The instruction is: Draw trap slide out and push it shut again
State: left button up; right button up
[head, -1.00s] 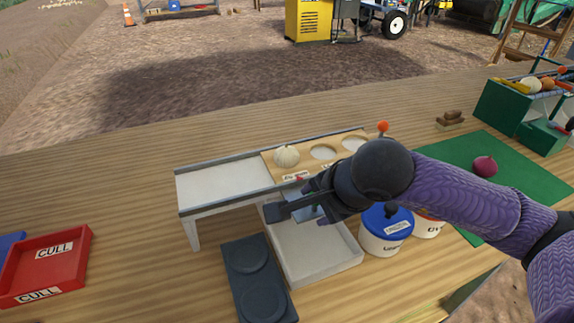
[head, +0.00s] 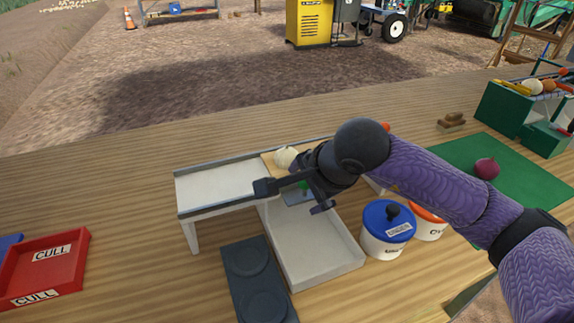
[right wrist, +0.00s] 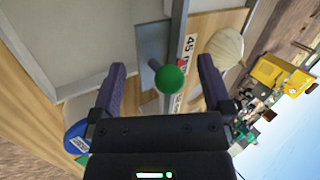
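The trap slide is a grey plate (head: 297,198) with a green knob (head: 304,186), at the right part of the raised white chute (head: 222,186). My right gripper (head: 291,197) is open over the knob in the head view. In the right wrist view the knob (right wrist: 169,78) stands between the two spread fingers, with a gap on each side, and the plate (right wrist: 150,42) lies behind it. The arm hides much of the wooden board (head: 270,163) and its holes. A pale onion (head: 285,157) sits on that board. My left gripper is not in view.
A white tray (head: 352,262) sits below the chute, beside a dark two-pad block (head: 245,255). Blue-lidded (head: 388,218) and orange-lidded (head: 430,224) tubs stand right. A red CULL tray (head: 75,272) is at left. A green mat (head: 520,175) holds a red onion (head: 486,169).

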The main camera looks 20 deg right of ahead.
dwell(0.4)
notch_tip(320, 180, up, 6)
jog(key=p, duration=0.4)
jog(key=shift+r+p, duration=0.1)
jog(key=shift+p, duration=0.2)
